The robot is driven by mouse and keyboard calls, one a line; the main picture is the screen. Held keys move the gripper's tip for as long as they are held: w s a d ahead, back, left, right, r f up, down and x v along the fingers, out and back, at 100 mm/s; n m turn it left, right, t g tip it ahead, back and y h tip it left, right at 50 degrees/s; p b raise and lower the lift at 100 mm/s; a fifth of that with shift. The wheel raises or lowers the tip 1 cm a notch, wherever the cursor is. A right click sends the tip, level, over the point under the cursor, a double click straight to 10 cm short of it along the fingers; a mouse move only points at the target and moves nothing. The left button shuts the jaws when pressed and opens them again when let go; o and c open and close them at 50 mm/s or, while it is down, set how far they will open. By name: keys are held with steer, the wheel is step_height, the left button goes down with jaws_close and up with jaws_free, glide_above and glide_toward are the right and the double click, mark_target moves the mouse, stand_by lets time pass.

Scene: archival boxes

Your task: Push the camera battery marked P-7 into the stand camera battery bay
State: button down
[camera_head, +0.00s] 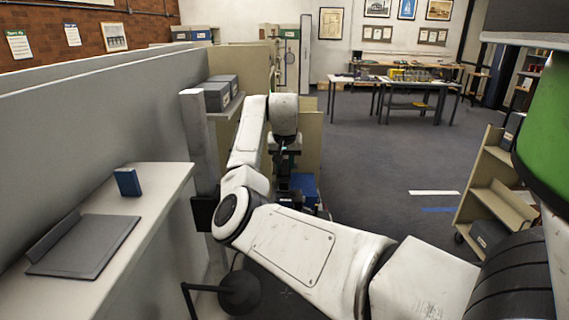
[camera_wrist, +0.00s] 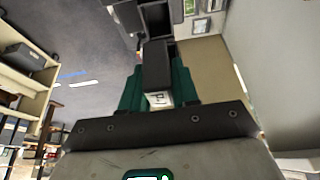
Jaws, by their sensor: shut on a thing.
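In the wrist view my gripper (camera_wrist: 157,70) has its teal fingers closed on both sides of a dark battery (camera_wrist: 156,56). A white label on the battery's near end appears to read P-7. Ahead of the battery is a dark open-fronted housing (camera_wrist: 155,17), which looks like the stand camera's battery bay. The battery's far end lines up with its mouth, but I cannot tell whether it touches or has entered. In the head view my arm hides most of this area; dark gripper parts (camera_head: 284,165) show at the arm's end, and the battery cannot be made out.
A shelf ledge at left holds a blue box (camera_head: 127,182) and a grey folder (camera_head: 85,245). Grey archive boxes (camera_head: 217,94) sit on a shelf beyond. A shelving cart (camera_head: 495,200) stands at right. The carpet between is open, with tables (camera_head: 405,90) at the back.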

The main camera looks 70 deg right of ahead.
mark_target(284, 173)
steer(key=shift+w+f, duration=0.1)
steer(key=shift+w, duration=0.1)
step_height(284, 173, down, 4)
steer(key=b, duration=0.4)
steer(key=shift+f, duration=0.4)
steer(key=shift+r+p, duration=0.1)
steer(key=shift+p, duration=0.9)
stand_by(0.8)
